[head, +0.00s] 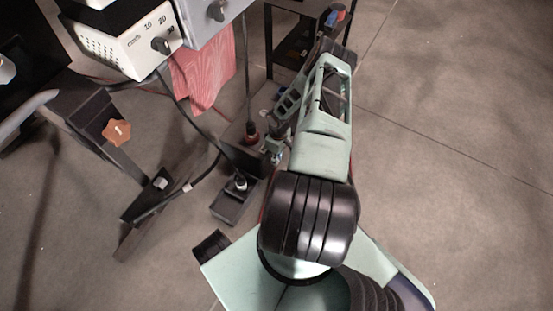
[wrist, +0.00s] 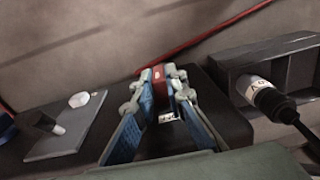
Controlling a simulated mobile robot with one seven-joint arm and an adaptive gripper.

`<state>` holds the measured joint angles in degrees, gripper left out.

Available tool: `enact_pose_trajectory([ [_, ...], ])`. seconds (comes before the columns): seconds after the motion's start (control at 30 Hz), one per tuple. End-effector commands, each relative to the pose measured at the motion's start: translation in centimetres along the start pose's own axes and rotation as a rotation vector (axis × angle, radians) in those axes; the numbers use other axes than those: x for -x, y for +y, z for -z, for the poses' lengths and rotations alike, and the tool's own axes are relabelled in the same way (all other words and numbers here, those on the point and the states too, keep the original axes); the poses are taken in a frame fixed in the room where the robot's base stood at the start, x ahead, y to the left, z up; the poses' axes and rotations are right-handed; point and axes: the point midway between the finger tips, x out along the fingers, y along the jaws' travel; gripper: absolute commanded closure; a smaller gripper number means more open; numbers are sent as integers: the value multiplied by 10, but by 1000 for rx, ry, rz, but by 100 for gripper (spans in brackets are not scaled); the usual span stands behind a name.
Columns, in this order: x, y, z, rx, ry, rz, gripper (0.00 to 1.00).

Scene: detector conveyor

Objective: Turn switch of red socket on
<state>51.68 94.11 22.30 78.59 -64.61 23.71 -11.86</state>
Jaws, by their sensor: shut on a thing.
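In the wrist view, my gripper (wrist: 154,86) reaches down with its blue-padded fingers on either side of a small red part (wrist: 158,74) on a dark box. The fingers are shut on this red part, but they cover much of it, so I cannot tell whether it is the switch or the socket body, or how the switch is set. A small white label (wrist: 167,117) shows between the fingers. In the head view, my gripper (head: 272,148) is beside the dark box (head: 240,165), and a small red piece (head: 251,137) shows at a cable end there.
A black socket box (wrist: 297,70) with a plug (wrist: 268,97) and cable is close on the right in the wrist view. Cables hang nearby in the head view (head: 190,115). Floor at the right is clear.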

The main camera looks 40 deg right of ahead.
Motion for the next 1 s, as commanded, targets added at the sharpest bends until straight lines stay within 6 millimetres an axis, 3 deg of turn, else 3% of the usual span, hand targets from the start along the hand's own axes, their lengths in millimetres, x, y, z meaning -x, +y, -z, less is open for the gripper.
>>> enact_pose_trajectory([
  [1.0, -1, 7, 0, -1, 0, 344, 100],
])
